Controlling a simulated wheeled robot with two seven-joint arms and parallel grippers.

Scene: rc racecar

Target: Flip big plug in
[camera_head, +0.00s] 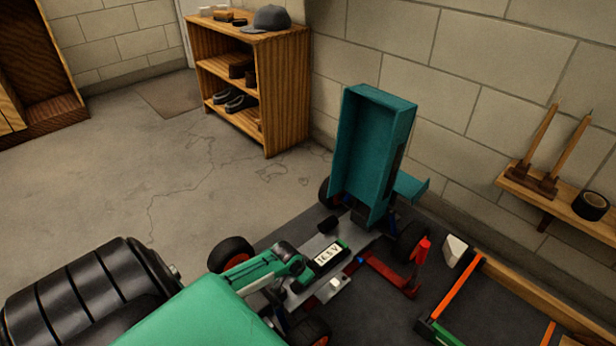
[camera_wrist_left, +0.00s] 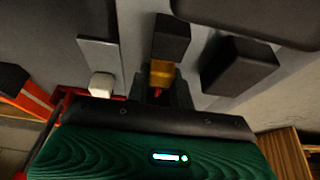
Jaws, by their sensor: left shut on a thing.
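The RC car sits on a dark mat with its teal body shell (camera_head: 368,160) tilted up, exposing the grey chassis (camera_head: 312,245). In the left wrist view, a yellow plug piece (camera_wrist_left: 162,73) is at the gripper's fingers, against a black block (camera_wrist_left: 172,37). The gripper is shut on this plug; how far it is seated cannot be told. My right gripper is not in view.
A white switch-like block (camera_wrist_left: 102,85) and another black block (camera_wrist_left: 240,65) are close to the gripper. A red bar (camera_head: 390,272) lies beside the chassis. An orange-edged frame (camera_head: 458,296) is at the right. A wooden shelf (camera_head: 285,90) stands behind on open floor.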

